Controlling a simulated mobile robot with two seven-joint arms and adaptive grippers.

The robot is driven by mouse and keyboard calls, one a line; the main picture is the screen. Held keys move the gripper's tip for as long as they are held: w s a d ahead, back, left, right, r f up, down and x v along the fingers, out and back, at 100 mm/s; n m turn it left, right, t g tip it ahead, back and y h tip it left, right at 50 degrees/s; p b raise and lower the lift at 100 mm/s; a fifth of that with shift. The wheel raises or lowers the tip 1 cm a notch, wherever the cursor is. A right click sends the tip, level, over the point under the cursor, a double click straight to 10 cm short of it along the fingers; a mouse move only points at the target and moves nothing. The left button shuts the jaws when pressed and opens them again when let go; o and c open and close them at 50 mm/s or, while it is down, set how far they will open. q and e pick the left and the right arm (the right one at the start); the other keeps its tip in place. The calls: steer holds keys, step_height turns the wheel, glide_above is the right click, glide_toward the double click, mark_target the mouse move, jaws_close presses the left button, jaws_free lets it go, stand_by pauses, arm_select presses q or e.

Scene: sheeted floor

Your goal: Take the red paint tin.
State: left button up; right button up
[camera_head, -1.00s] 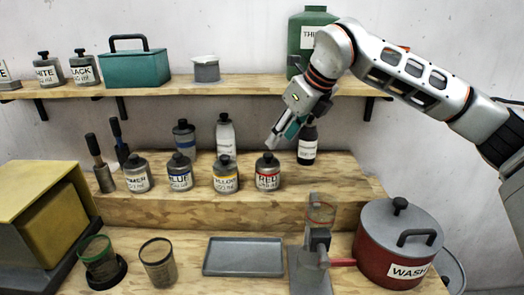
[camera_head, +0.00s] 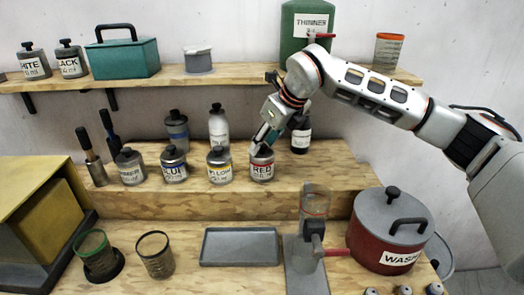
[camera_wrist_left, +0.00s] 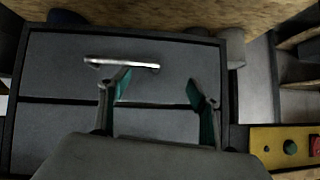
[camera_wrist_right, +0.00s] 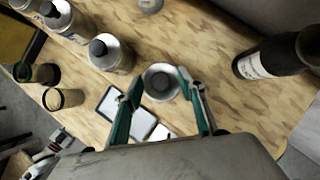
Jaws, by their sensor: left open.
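The red paint tin (camera_head: 262,168), grey with a dark cap and a "RED" label, stands upright at the right end of the row of tins on the raised wooden step. My right gripper (camera_head: 266,138) is just above it, pointing down. In the right wrist view the tin's round top (camera_wrist_right: 160,82) lies between the open fingers of the right gripper (camera_wrist_right: 157,84); I cannot tell whether they touch it. My left gripper (camera_wrist_left: 157,88) is open and empty in the left wrist view, over a grey drawer front with a metal handle (camera_wrist_left: 120,64).
The yellow tin (camera_head: 220,166) stands close on the red tin's left. A dark bottle (camera_head: 301,137) stands behind it on the right. The shelf (camera_head: 180,85) runs above.

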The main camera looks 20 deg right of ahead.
steer(key=c, duration=1)
